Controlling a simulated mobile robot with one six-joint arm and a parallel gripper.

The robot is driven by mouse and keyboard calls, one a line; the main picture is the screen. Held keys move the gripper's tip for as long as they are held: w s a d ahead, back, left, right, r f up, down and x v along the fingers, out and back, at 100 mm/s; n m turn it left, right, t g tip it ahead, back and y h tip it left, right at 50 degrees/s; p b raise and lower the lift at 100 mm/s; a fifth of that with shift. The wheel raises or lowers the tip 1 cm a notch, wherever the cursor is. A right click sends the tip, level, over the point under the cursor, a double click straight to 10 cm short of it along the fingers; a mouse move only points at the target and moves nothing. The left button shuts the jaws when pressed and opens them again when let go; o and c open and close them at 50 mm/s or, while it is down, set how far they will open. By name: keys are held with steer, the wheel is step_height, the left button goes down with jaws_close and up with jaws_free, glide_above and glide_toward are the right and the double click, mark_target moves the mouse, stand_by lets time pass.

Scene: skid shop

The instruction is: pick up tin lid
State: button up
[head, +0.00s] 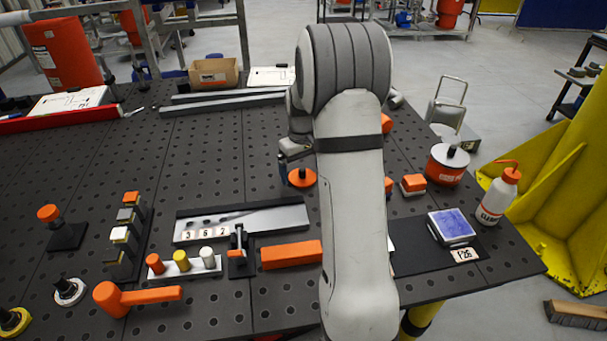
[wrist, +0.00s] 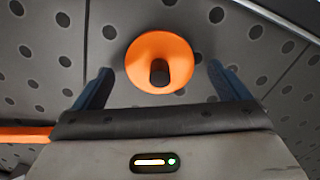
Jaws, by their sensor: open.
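The tin lid, an orange disc with a dark upright knob (wrist: 160,62), lies on the dark perforated table. In the wrist view it sits between the two blue-black fingers of my gripper (wrist: 160,78), with a gap on each side. My gripper is open and empty. In the head view the lid (head: 303,181) shows just left of my arm, and my gripper (head: 286,168) is partly hidden behind my arm at the lid's left. I cannot tell its exact height above the lid.
An orange tin (head: 447,165) with a pale top stands at the right, near a white bottle (head: 495,200). A grey plate with number tiles (head: 245,222) and an orange bar (head: 291,254) lie in front. The table left of the lid is fairly clear.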

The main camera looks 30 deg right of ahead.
steer(key=shift+s+f, duration=0.1)
steer(key=shift+f, duration=0.3)
steer(key=c, duration=1)
steer(key=shift+o, duration=0.2)
